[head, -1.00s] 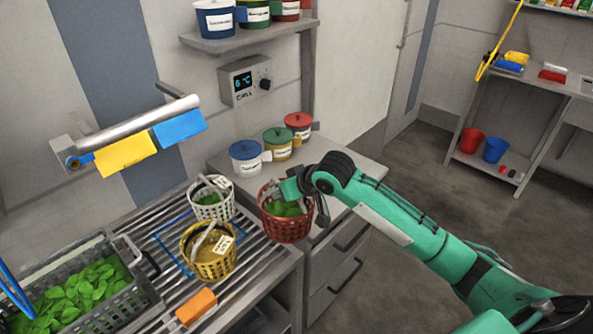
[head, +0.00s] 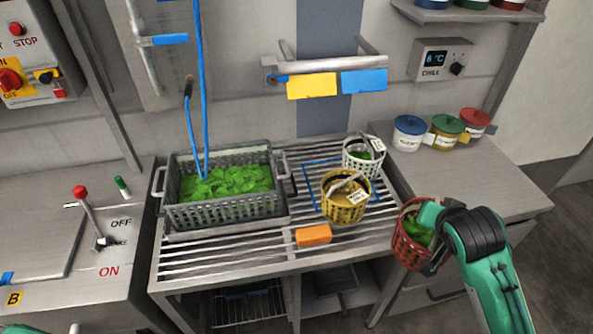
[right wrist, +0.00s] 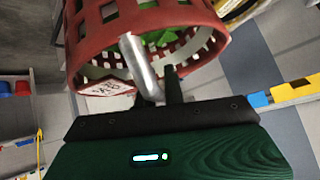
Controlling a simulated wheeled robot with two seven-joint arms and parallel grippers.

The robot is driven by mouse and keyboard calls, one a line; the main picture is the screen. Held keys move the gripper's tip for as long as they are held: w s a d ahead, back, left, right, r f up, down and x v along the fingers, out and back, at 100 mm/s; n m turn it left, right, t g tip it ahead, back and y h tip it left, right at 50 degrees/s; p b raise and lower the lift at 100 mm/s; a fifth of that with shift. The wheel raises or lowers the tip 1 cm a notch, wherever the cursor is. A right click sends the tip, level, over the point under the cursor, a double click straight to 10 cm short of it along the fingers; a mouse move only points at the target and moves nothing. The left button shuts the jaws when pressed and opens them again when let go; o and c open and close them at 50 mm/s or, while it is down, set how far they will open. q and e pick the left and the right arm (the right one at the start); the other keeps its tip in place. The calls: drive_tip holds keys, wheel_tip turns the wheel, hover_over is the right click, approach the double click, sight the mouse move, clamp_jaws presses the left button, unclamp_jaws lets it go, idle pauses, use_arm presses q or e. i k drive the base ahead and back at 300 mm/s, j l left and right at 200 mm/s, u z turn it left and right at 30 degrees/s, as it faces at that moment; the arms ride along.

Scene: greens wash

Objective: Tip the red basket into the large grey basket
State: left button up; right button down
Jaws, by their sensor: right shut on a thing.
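The red basket (head: 409,252) hangs in the head view at the right front corner of the rack, with green leaves inside. My right gripper (head: 432,232) is shut on it. The right wrist view shows the red basket (right wrist: 190,35) close up, with its metal handle (right wrist: 140,65) at the fingers and a white tag on its side. The large grey basket (head: 228,211) stands on the left part of the slatted rack, full of green leaves, apart from the red basket. My left gripper is not in view.
A yellow basket (head: 345,208) and a white basket (head: 358,162) stand on the rack (head: 220,256) between the red and grey baskets. An orange block (head: 314,236) lies near the front edge. A blue hose (head: 200,90) hangs down into the grey basket.

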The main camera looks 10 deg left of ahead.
sight(233, 194)
drive_tip(key=k+j+u, duration=0.1)
drive_tip(key=j, duration=0.3)
drive_tip(key=k+j, duration=0.1)
drive_tip(key=j, duration=0.3)
drive_tip(key=k+j+u, duration=0.15)
drive_tip(key=j, duration=0.25)
